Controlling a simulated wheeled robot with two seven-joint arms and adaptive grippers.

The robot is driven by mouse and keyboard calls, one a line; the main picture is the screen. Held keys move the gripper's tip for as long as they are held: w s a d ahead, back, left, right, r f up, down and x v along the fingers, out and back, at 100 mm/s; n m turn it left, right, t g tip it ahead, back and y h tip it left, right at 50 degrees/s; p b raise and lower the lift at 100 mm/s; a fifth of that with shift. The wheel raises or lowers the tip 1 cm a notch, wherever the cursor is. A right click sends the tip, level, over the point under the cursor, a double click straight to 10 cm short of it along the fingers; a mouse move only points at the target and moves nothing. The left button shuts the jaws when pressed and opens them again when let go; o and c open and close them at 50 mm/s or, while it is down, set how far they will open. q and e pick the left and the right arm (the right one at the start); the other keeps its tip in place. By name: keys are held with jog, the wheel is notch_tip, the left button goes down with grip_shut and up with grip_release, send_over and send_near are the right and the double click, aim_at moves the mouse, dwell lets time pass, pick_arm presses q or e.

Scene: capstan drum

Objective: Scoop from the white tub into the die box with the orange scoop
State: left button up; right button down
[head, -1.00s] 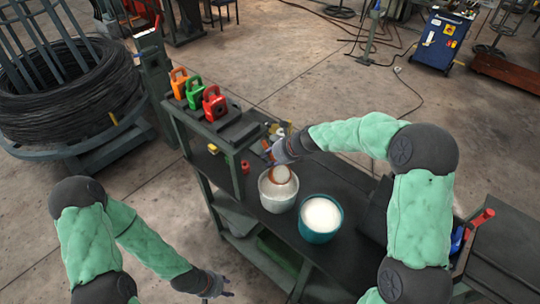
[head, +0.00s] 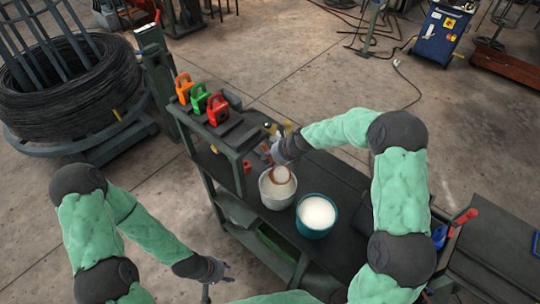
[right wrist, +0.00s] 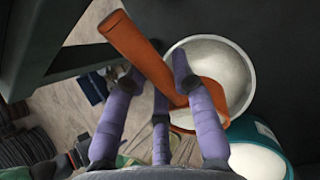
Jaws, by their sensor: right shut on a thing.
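The white tub (head: 264,190) stands on the dark bench, and pale material shows inside it. My right gripper (head: 271,156) is above its far rim, shut on the orange scoop (right wrist: 133,42). The scoop's bowl (head: 280,175) is at the tub's mouth and looks filled with white material in the head view. In the right wrist view the handle slants over the white tub (right wrist: 213,42); whether the bowl touches the material is unclear. My left gripper (head: 222,272) is low at the left, away from the tubs; its fingers are too small to read. I cannot single out the die box.
A teal tub (head: 298,222) full of white material stands right beside the white tub. Orange, green and red handled blocks (head: 217,108) stand on a raised shelf at the back left. Blue and red handles (head: 464,216) show at the right. Wire coils (head: 70,95) lie far left.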

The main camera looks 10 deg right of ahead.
jog(key=shift+w+r+g+p, duration=0.15)
jog(key=shift+r+g+p, duration=0.15)
jog(key=shift+p, duration=2.5)
jog(key=p, duration=0.4)
jog(key=shift+f+g+h, duration=0.15)
jog(key=shift+g+h, duration=0.15)
jog(key=shift+g+b, duration=0.3)
jog(key=shift+g, duration=0.2)
jog(key=shift+a+g+h, duration=0.1)
jog(key=shift+g+h, duration=0.4)
jog(key=shift+h, duration=0.1)
jog(key=shift+r+g+h, duration=0.25)
jog(key=shift+g+h, duration=0.05)
jog(key=shift+g, duration=0.3)
